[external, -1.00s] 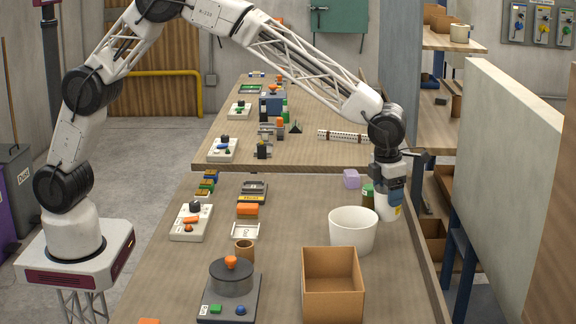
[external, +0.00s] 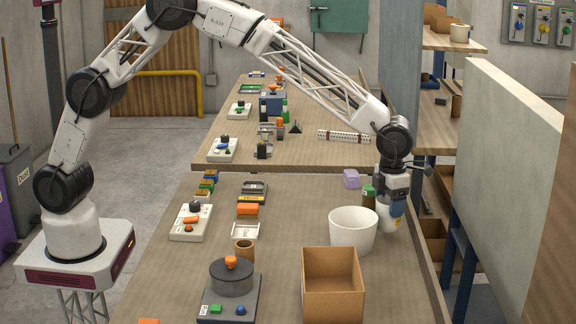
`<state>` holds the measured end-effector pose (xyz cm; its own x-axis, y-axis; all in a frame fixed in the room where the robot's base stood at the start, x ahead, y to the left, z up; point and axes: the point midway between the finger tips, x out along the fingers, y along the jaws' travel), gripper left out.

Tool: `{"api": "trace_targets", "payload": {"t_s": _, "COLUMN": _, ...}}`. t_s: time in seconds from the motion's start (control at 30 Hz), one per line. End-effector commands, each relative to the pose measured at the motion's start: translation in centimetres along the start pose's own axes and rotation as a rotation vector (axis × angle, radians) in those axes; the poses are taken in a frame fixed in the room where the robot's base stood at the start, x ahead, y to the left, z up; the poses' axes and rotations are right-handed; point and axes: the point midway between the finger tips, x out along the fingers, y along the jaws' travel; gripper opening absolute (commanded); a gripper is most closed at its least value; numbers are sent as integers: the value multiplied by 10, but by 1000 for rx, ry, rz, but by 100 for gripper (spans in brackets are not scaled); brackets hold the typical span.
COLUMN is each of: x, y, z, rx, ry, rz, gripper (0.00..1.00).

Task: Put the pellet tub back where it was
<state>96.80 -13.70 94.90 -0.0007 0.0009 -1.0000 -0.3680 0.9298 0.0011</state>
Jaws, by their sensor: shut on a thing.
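The pellet tub seems to be the small white container (external: 386,222) with a yellow patch, at the right side of the table. My gripper (external: 396,205) points down and is shut on it, covering its upper part. The tub is just right of the large white bowl (external: 353,231) and in front of the green-topped jar (external: 368,196). I cannot tell whether its base touches the table.
An open cardboard box (external: 333,285) stands in front of the bowl. A purple block (external: 351,179) lies behind the jar. A raised edge (external: 424,240) runs along the table's right side. A dark round device (external: 231,285) stands at front left.

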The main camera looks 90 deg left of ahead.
Motion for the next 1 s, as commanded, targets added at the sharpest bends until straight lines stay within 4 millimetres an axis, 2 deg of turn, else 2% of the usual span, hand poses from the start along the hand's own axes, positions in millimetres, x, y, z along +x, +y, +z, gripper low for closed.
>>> {"api": "trace_targets", "payload": {"t_s": 0.17, "x": -2, "y": 6, "z": -2, "rx": -6, "ry": 0, "rz": 0, "gripper": 45}}
{"api": "trace_targets", "payload": {"t_s": 0.37, "x": -6, "y": 24, "z": -8, "rx": -25, "ry": -1, "rz": 0, "gripper": 45}}
{"api": "trace_targets", "payload": {"t_s": 0.67, "x": -15, "y": 77, "z": -29, "rx": -83, "ry": -1, "rz": -1, "gripper": 45}}
{"api": "trace_targets", "payload": {"t_s": 1.0, "x": -24, "y": 149, "z": -68, "rx": -164, "ry": -3, "rz": -2, "gripper": 45}}
